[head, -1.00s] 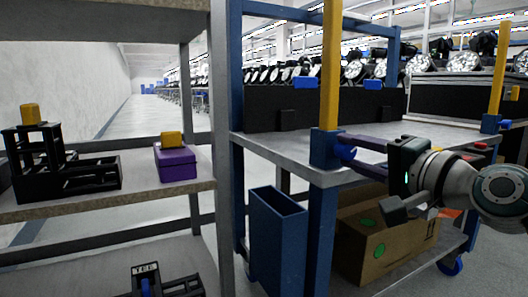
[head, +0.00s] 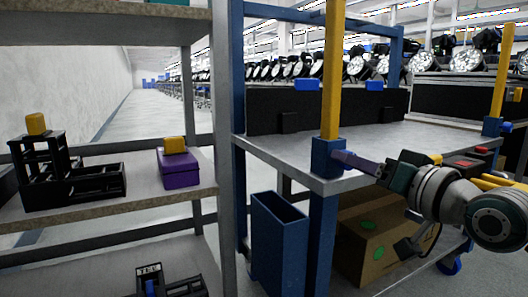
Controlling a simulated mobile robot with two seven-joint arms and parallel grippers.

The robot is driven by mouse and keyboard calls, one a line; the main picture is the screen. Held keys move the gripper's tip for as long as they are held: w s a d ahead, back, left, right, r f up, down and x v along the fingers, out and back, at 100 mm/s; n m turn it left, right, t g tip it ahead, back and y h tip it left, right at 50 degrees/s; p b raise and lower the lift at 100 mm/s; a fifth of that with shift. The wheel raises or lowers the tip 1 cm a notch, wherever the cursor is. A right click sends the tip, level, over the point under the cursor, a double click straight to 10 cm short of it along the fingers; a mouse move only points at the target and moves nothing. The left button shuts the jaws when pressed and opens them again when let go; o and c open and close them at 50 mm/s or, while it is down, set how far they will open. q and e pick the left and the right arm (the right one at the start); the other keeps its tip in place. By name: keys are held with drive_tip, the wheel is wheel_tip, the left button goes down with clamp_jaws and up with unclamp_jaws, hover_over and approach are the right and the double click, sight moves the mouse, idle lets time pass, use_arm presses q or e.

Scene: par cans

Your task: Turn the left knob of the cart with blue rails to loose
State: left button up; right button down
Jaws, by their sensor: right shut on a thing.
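The cart with blue frame rails (head: 238,80) stands in the middle and right, with a grey deck (head: 285,150). A yellow post (head: 331,75) rises from a blue clamp block (head: 327,157) at its near corner. My right gripper (head: 345,158) reaches in from the right, its fingers shut at the right side of this block. The blue left knob is hidden between the fingers. My left gripper is not in view.
A second yellow post with a blue clamp (head: 491,126) stands at the right. A cardboard box (head: 375,245) lies on the lower deck. A blue bin (head: 278,240) hangs at the cart's left end. A shelf with a purple box (head: 178,169) stands at the left.

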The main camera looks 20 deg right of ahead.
drive_tip(key=shift+r+n, duration=0.1)
drive_tip(key=shift+n, duration=0.4)
drive_tip(key=shift+c, duration=2.3)
unclamp_jaws()
drive_tip(key=shift+p, duration=0.3)
drive_tip(key=s+p, duration=0.5)
drive_tip(key=s, duration=0.5)
drive_tip(key=shift+d, duration=0.35)
